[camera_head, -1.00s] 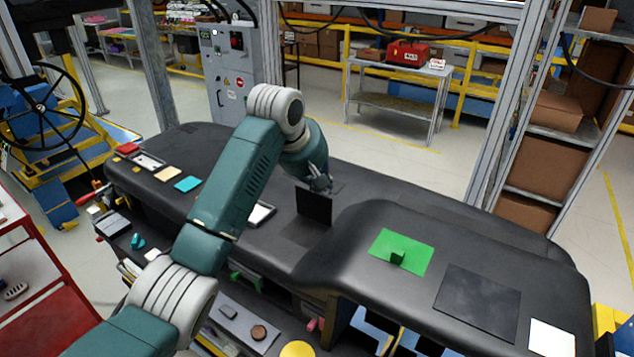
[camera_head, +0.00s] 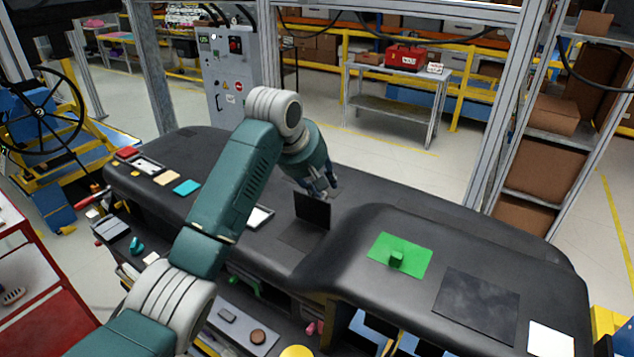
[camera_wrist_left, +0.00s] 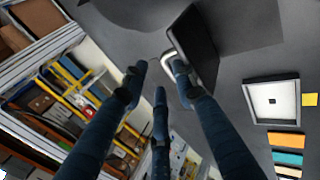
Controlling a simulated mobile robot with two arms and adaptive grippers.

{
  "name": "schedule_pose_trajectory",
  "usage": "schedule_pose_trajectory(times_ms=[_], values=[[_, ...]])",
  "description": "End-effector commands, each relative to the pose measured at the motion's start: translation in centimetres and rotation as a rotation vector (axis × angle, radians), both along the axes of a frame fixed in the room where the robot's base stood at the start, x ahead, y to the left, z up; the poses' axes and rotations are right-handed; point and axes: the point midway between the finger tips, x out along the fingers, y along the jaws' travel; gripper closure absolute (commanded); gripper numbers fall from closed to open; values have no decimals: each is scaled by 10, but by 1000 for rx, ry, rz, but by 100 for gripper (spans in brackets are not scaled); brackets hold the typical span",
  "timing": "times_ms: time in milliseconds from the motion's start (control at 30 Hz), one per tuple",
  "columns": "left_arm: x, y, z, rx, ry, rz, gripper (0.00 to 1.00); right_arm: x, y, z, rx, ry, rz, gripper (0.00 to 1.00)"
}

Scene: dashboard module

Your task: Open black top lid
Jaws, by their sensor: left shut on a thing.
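The black top lid (camera_head: 312,211) stands raised, nearly upright, on the dashboard, beside a dark square recess. It also shows in the left wrist view (camera_wrist_left: 196,42), with a small pale handle at its edge. My left gripper (camera_head: 322,188) is at the lid's upper right side in the head view and partly behind it. In the wrist view one fingertip of my left gripper (camera_wrist_left: 158,80) lies against the lid by the handle. The gripper is shut on the lid, though the exact contact is partly hidden. My right gripper is not in view.
A green plate with a knob (camera_head: 400,256), a flat dark panel (camera_head: 477,303) and a white panel (camera_head: 550,339) lie on the dashboard (camera_head: 360,290) at right. A white-framed panel (camera_head: 260,216) and coloured tiles lie left of the lid. Metal posts stand behind.

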Motion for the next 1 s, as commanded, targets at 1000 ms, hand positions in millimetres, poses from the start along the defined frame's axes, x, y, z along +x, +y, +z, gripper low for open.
schedule_pose_trajectory(times_ms=[1000], values=[[-71, 48, 109, -9, -14, 1, 78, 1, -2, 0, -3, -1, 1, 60]])
